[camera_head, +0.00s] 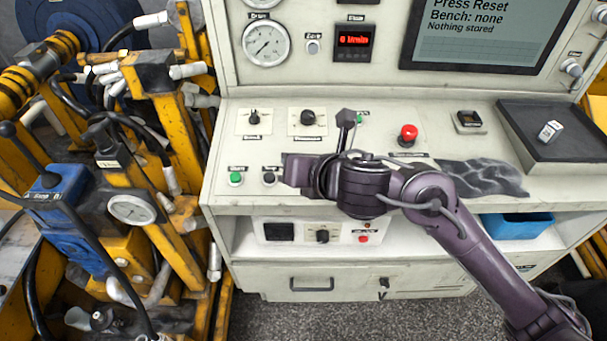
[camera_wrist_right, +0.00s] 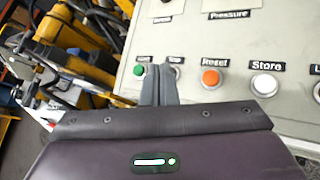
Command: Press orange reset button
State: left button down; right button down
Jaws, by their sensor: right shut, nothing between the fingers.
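The orange reset button (camera_wrist_right: 210,77) shows in the right wrist view, round, in a pale collar under a "Reset" label on the light panel. My right gripper (camera_wrist_right: 158,72) is shut and empty. Its fingertips lie left of the orange button in that view, in front of the area by the "Stop" label, apart from the orange button. In the head view my right gripper (camera_head: 288,169) reaches in over the console front. The orange button is hidden behind my arm there. My left gripper is not in view.
A green button (camera_wrist_right: 139,71) lies left of my fingers and a white store button (camera_wrist_right: 265,84) right of the orange one. The console also carries a red mushroom button (camera_head: 408,133), a dark tray (camera_head: 510,115) and a screen (camera_head: 480,30) reading "Press Reset". Yellow machinery (camera_head: 150,70) stands left.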

jog(key=d+r+n, duration=0.1)
jog(key=n, duration=0.4)
jog(key=w+d+n+g, duration=0.1)
jog(key=n, duration=0.4)
jog(key=w+r+n, duration=0.1)
jog(key=n, duration=0.5)
jog(key=shift+w+d+r+g+h, duration=0.2)
jog(key=shift+d+r+g+h, duration=0.1)
jog(key=shift+d+g+h, duration=0.1)
jog(key=shift+f, duration=0.15)
jog(key=f+b, duration=0.4)
jog(key=f, duration=0.1)
jog(key=w+f+b, duration=0.1)
jog(key=f+b, duration=0.1)
jog(key=f, duration=0.1)
jog(key=shift+w+b, duration=0.1)
jog(key=shift+b, duration=0.3)
jog(key=shift+w+f+b, duration=0.1)
jog(key=shift+f+b, duration=0.1)
jog(key=shift+b, duration=0.15)
jog(key=shift+f+b, duration=0.4)
jog(key=shift+b, duration=0.3)
